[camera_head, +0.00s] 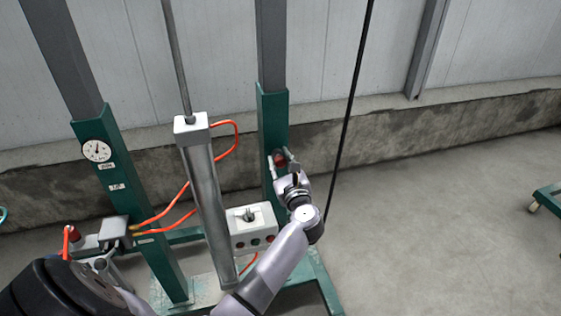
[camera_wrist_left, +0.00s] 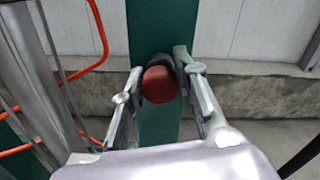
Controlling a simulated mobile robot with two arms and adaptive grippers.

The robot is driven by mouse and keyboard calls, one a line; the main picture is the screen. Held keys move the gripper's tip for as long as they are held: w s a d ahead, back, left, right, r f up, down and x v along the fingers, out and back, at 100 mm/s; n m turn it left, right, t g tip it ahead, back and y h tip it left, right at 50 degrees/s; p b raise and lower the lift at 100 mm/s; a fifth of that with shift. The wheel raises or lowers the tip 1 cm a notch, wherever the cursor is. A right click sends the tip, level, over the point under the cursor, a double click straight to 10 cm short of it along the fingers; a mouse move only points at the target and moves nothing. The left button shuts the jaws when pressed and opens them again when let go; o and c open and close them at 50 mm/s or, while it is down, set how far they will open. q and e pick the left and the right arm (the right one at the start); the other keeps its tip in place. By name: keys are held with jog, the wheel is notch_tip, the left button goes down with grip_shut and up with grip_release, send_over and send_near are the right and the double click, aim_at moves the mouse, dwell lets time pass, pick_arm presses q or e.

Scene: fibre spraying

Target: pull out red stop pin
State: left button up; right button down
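The red stop pin shows as a round red knob (camera_wrist_left: 159,85) on the front of the right green post in the left wrist view. In the head view it is a small red spot (camera_head: 279,159) on that post, partly hidden by my gripper. My left gripper (camera_wrist_left: 158,72) has its two fingers on either side of the knob, with their tips close to it. A narrow gap shows on the left, so the fingers look open; contact on the right is unclear. The same gripper shows in the head view (camera_head: 284,164). My right gripper is not in view.
A metal cylinder (camera_head: 210,205) with orange hoses stands left of the right green post (camera_head: 271,120). A grey control box (camera_head: 252,228) sits beside my left arm. A left post carries a gauge (camera_head: 96,150).

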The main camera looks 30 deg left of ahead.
aim_at(282, 164)
pick_arm(q)
grip_shut()
jog(key=shift+s+d, duration=0.1)
dwell(0.3)
jog(key=p+v, duration=0.1)
jog(key=v, duration=0.3)
jog(key=shift+s+d+p, duration=0.2)
jog(key=shift+s+p, duration=0.05)
jog(key=shift+p, duration=0.15)
jog(key=shift+w+f, duration=0.1)
jog(key=shift+f, duration=0.1)
jog(key=shift+o, duration=0.7)
grip_release()
jog(key=shift+o, duration=1.2)
jog(key=shift+d+r, duration=0.1)
jog(key=shift+r, duration=0.05)
jog(key=shift+o, duration=0.7)
